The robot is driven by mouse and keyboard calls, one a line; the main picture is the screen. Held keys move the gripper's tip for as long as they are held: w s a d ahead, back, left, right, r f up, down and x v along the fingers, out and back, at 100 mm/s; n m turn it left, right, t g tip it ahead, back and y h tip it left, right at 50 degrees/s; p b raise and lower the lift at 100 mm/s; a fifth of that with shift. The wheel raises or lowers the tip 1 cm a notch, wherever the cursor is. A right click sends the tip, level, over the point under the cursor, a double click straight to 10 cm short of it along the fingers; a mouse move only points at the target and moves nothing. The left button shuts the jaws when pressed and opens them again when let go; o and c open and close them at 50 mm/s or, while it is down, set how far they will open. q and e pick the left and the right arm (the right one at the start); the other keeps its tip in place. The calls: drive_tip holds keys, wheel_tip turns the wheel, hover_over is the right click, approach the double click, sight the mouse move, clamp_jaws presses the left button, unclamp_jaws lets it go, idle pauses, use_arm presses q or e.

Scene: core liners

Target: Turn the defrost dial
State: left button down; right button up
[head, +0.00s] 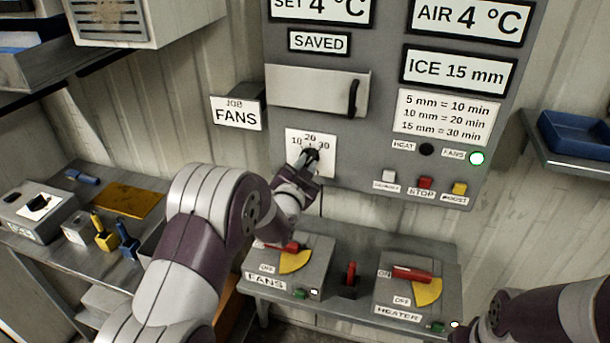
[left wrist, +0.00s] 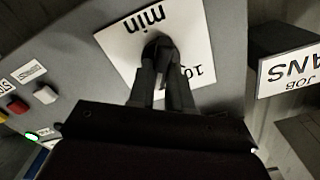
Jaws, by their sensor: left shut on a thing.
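The defrost dial is a dark knob (left wrist: 158,46) on a white plate (head: 325,165) marked 10, 20 and 30 on the grey panel. My left gripper (head: 309,157) is at the plate, shut on the knob. In the left wrist view both fingers (left wrist: 164,70) close around the knob, with "min" and "10" showing upside down on the plate. The fingers hide most of the knob, so I cannot tell which number it points to. My right arm (head: 545,315) shows at the lower right; its gripper is not clearly visible.
Above are a cover with a black handle (head: 353,97) and an "ICE 15 mm" sign (head: 459,71). The FANS lamp (head: 477,158) is green and the HEAT lamp (head: 426,149) dark. Below stand the FANS box (head: 315,270) and HEATER box (head: 380,300) with red levers.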

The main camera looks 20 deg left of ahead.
use_arm(q)
drive_tip(key=shift+f+m+b, duration=0.15)
drive_tip(key=shift+m+b, duration=0.95)
drive_tip(key=shift+m, duration=0.1)
drive_tip(key=c, duration=1)
unclamp_jaws()
drive_tip(key=shift+c, duration=0.2)
drive_tip(key=shift+s+d, duration=0.1)
drive_tip(key=shift+s, duration=0.05)
drive_tip(key=s+b, duration=0.3)
drive_tip(key=s, duration=0.9)
drive_tip(key=shift+s+a, duration=0.2)
drive_tip(key=shift+s, duration=0.15)
